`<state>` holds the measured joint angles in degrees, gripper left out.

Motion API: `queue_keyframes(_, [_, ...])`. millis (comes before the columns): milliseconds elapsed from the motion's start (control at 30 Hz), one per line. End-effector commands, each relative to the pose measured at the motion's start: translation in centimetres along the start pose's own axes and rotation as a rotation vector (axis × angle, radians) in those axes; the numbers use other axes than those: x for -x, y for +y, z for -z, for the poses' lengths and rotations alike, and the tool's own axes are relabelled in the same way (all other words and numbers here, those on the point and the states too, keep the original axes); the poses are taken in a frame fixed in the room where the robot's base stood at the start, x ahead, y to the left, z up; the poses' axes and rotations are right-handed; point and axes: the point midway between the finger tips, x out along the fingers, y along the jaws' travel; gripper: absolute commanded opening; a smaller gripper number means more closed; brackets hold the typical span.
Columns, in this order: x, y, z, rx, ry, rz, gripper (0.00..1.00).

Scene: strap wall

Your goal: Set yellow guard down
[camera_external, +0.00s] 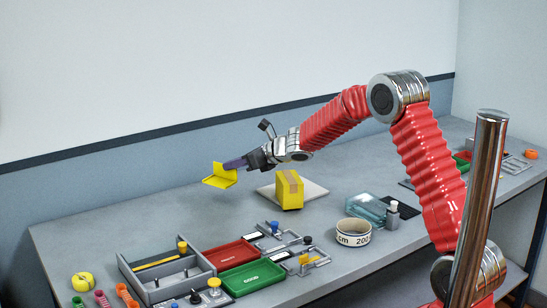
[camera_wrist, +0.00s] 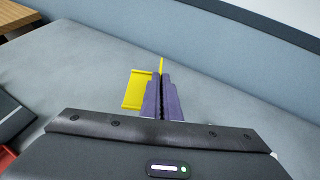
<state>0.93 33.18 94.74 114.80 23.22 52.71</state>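The yellow guard (camera_external: 220,176) is a bent yellow sheet piece, seen at the tip of my gripper (camera_external: 236,163) in the external view. My gripper is shut on it and holds it above the back left part of the grey table (camera_external: 110,225). In the wrist view the guard (camera_wrist: 137,90) shows mostly left of the purple fingers (camera_wrist: 161,92), with a thin yellow edge standing up between their tips. The fingers are close together. The guard looks clear of the table, but the exact gap is hard to tell.
A yellow box (camera_external: 289,190) stands on a pale plate right of my gripper. A grey divided tray (camera_external: 165,270), a red tray (camera_external: 230,257) and a green tray (camera_external: 252,278) lie nearer the front. The table's back left is bare.

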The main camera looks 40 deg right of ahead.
Motion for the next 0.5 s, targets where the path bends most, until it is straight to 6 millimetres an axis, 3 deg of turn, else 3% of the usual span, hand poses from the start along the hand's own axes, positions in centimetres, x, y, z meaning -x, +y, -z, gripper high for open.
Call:
queue_keyframes(300, [-2.1,0.0,4.3,-0.001,0.003,-0.001,0.0])
queue_keyframes(500, [-2.5,0.0,5.2,0.0,0.001,-0.001,0.0])
